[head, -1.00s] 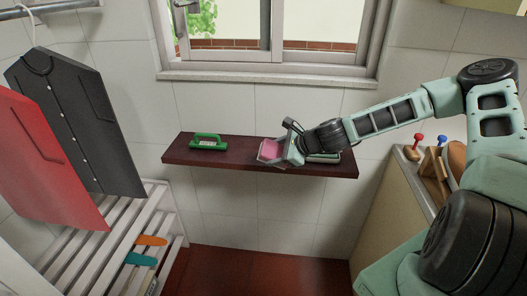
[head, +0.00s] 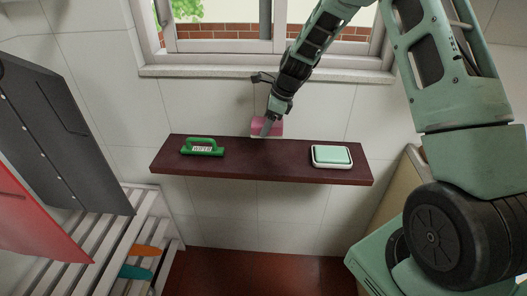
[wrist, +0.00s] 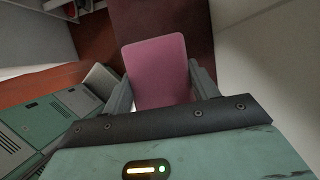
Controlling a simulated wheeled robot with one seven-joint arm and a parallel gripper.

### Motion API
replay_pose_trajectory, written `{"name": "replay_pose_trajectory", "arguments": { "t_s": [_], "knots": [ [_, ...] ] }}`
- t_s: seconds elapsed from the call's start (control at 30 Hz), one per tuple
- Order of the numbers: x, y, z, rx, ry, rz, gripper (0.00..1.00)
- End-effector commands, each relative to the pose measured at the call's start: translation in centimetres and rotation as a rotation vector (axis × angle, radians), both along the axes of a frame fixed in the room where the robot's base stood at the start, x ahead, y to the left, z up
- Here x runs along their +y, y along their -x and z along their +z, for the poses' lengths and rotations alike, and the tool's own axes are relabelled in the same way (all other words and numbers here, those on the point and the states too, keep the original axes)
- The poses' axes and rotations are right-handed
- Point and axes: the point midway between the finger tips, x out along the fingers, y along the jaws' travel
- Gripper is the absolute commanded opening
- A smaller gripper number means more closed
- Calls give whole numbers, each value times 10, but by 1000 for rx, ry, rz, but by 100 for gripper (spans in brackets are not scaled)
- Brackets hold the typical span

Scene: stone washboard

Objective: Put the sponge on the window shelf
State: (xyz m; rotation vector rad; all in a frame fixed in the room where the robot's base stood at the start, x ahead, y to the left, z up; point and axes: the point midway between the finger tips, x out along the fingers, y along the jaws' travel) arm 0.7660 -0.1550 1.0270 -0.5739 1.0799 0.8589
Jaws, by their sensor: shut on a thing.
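The pink sponge (head: 266,127) is held in my gripper (head: 268,122), just above or at the back edge of the dark shelf below the window; I cannot tell if it touches. In the wrist view the sponge (wrist: 157,72) sits between the two fingers of my gripper (wrist: 160,85), which are shut on it. The dark red-brown shelf (head: 262,166) runs along the tiled wall under the window. The pale window sill (head: 230,72) is higher up, behind my arm.
A green wiper (head: 202,147) lies at the shelf's left. A mint-green block in a white dish (head: 331,156) lies at its right. The shelf between them is clear.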

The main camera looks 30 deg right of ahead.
Motion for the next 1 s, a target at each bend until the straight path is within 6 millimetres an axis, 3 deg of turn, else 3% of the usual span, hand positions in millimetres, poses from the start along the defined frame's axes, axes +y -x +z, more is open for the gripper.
{"name": "replay_pose_trajectory", "arguments": {
  "t_s": [0.27, 0.53, 1.0],
  "knots": [
    [0, 0, -3, 2, -1, 0, 41],
    [0, 1, -45, 5, -3, -1, 41],
    [0, 1, -93, 1, -2, 0, 41]
  ]
}}
